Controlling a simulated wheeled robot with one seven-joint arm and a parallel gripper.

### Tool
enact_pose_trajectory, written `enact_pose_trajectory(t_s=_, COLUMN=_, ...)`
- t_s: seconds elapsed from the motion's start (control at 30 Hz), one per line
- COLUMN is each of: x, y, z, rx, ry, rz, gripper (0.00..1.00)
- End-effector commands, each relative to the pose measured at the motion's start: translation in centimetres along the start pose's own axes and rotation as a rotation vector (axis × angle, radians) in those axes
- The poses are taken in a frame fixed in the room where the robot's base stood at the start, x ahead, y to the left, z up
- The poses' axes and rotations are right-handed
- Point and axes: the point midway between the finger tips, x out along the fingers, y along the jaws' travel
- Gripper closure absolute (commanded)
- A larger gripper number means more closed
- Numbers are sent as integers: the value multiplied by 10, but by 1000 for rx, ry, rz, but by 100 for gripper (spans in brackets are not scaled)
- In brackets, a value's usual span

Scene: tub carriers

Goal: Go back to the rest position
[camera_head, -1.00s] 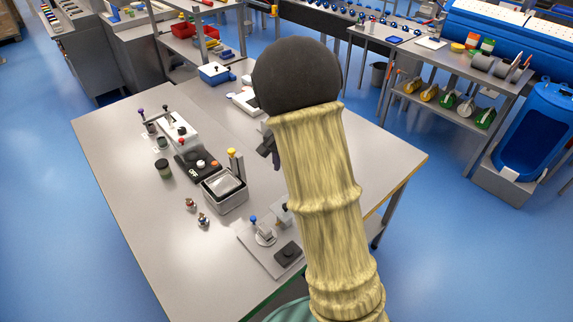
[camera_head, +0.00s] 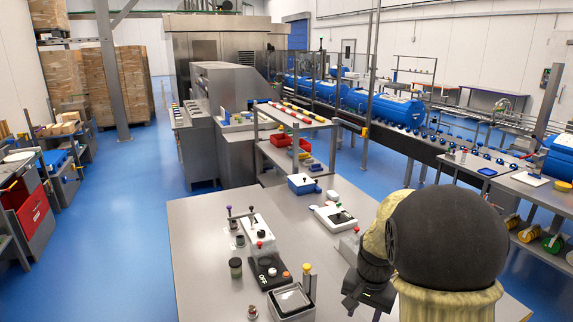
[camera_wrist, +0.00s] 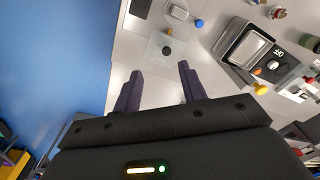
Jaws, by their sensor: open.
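My gripper (camera_wrist: 158,88) shows in the wrist view with its two dark fingers apart and nothing between them. It is above the steel table (camera_wrist: 140,40).
On the table stand a black panel marked OFF (camera_head: 265,272), a metal tub (camera_head: 290,300), a dark jar (camera_head: 235,267) and a white scale-like device (camera_head: 335,216). A blue-and-white box (camera_head: 302,184) is at the far edge. Blue floor (camera_head: 110,240) is clear at left.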

Motion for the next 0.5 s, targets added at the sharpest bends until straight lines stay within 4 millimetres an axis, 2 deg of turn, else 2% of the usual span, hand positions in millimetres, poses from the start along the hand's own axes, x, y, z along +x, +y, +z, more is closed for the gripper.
enact_pose_trajectory(t_s=0.03, x=2, y=5, z=18, rx=-61, ry=13, rz=-13, gripper=58)
enact_pose_trajectory(t_s=0.3, x=8, y=28, z=101, rx=-426, ry=122, rz=-40, gripper=58)
enact_pose_trajectory(t_s=0.4, x=11, y=35, z=121, rx=-517, ry=151, rz=-40, gripper=58)
enact_pose_trajectory(t_s=0.5, x=11, y=37, z=129, rx=-559, ry=164, rz=-38, gripper=58)
